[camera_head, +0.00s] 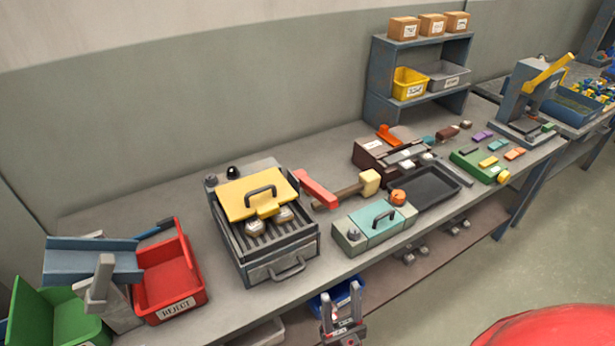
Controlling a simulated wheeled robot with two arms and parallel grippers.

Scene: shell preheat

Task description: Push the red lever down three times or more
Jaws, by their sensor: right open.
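The red lever (316,189) is a flat red bar at the right side of a grey preheat machine (273,271) with a yellow lid (245,200). It slants from upper left to lower right. My right gripper (341,303) is at the bottom centre of the head view, in front of the table edge. Its fingers point up and are apart, with nothing between them. It is well below the lever in the picture and not touching it. I do not see my left gripper.
A wooden-handled mallet (369,183) lies right of the lever. A green box with a teal lid (375,222) stands near the front edge. A red reject bin (171,273) is left of the machine. A black tray (425,187) and shelf (420,62) are further right.

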